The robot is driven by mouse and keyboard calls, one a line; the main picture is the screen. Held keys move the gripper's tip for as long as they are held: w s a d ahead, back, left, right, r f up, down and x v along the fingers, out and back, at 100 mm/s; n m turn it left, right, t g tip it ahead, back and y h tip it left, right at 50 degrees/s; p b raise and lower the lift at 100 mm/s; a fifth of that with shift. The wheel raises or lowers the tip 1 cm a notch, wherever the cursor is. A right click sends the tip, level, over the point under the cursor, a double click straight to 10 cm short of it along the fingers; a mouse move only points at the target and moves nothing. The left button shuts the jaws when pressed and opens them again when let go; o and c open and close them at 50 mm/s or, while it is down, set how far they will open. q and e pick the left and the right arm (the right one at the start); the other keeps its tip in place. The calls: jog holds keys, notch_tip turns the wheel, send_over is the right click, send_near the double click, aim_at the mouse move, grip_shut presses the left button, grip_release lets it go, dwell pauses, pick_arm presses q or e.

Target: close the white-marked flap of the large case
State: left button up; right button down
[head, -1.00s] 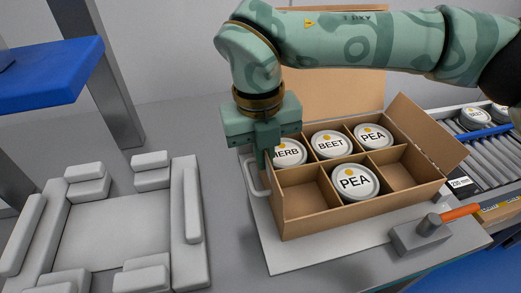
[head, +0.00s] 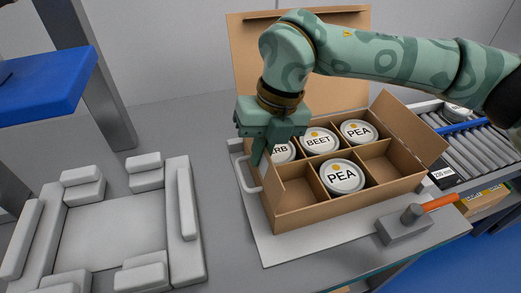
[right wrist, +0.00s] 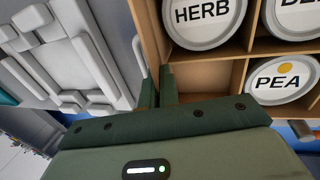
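The large case (head: 330,206) is an open cardboard box with compartments. Its back flap (head: 250,60) stands upright and its right flap (head: 412,125) leans outward. I see no white mark on either flap; the case's left side is partly hidden by my right gripper. My right gripper (head: 257,158) points down at the case's left edge, beside the left wall. In the right wrist view its fingers (right wrist: 158,88) are nearly together by the cardboard wall (right wrist: 152,35), with nothing clearly between them. My left gripper is out of view.
White-lidded tubs marked HERB (right wrist: 205,18), BEET (head: 320,140) and PEA (head: 342,176) stand in the case. A grey handle (head: 243,180) is at its left. A hammer (head: 408,226) lies in front right, a grey moulded tray (head: 115,235) left, a roller conveyor (head: 475,145) right.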

jog(key=c, duration=1.6)
grip_release()
jog(key=shift+c, duration=0.2)
pick_arm(q)
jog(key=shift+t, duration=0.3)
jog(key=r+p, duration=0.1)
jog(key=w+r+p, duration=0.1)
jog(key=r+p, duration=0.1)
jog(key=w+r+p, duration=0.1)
jog(key=p, duration=0.1)
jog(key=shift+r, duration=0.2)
pick_arm(e)
jog(key=v, duration=1.6)
jog(key=shift+r, duration=0.2)
